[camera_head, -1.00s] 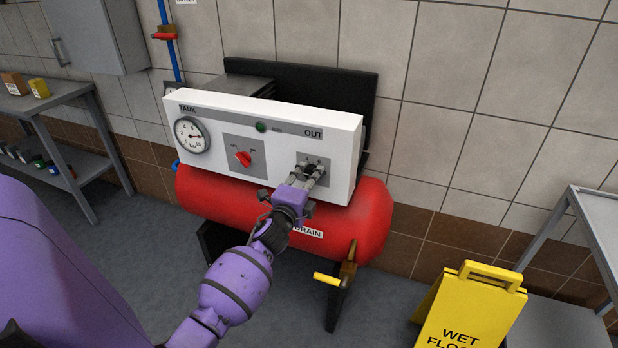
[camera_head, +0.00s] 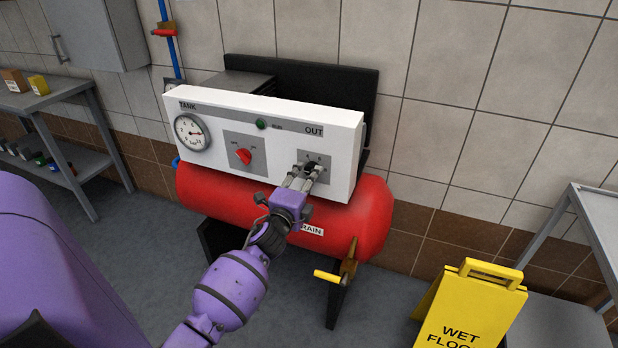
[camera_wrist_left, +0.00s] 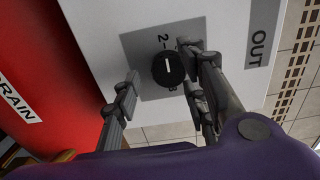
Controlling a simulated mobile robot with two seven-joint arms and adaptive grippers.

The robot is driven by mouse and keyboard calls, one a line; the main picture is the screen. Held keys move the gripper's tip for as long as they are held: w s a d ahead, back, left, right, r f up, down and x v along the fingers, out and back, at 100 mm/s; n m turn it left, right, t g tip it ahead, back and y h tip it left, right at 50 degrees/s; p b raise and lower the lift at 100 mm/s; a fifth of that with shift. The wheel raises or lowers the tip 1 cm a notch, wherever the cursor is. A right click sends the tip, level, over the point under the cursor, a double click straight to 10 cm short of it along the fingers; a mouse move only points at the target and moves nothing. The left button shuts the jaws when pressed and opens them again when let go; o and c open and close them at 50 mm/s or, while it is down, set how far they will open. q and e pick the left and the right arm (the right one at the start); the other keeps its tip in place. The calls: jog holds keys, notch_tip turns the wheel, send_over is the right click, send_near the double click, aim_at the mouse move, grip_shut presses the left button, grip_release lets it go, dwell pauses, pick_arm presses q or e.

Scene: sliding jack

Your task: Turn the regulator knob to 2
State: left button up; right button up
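The regulator knob (camera_wrist_left: 168,68) is round and black with a short white line, on a grey plate (camera_wrist_left: 143,47) under the OUT label. In the wrist view the line runs roughly up-down, towards the printed 2 above it; I cannot tell which end is the pointer. Other plate markings are partly hidden by fingers and knob. My left gripper (camera_wrist_left: 163,80) is open, with one finger left of the knob and the other to its right. The left finger is clearly apart from it; the right one looks very close. The gripper also shows in the head view (camera_head: 312,172). My right gripper is not in view.
The white panel (camera_head: 345,150) also carries a round gauge (camera_head: 192,132) and a red switch (camera_head: 244,157). A red tank (camera_head: 372,215) sits below, with a yellow-handled drain valve (camera_head: 328,277). A yellow wet-floor sign (camera_head: 470,305) stands at right.

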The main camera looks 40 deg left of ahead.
pick_arm(q)
jog(key=v, duration=1)
jog(key=shift+s, duration=0.3)
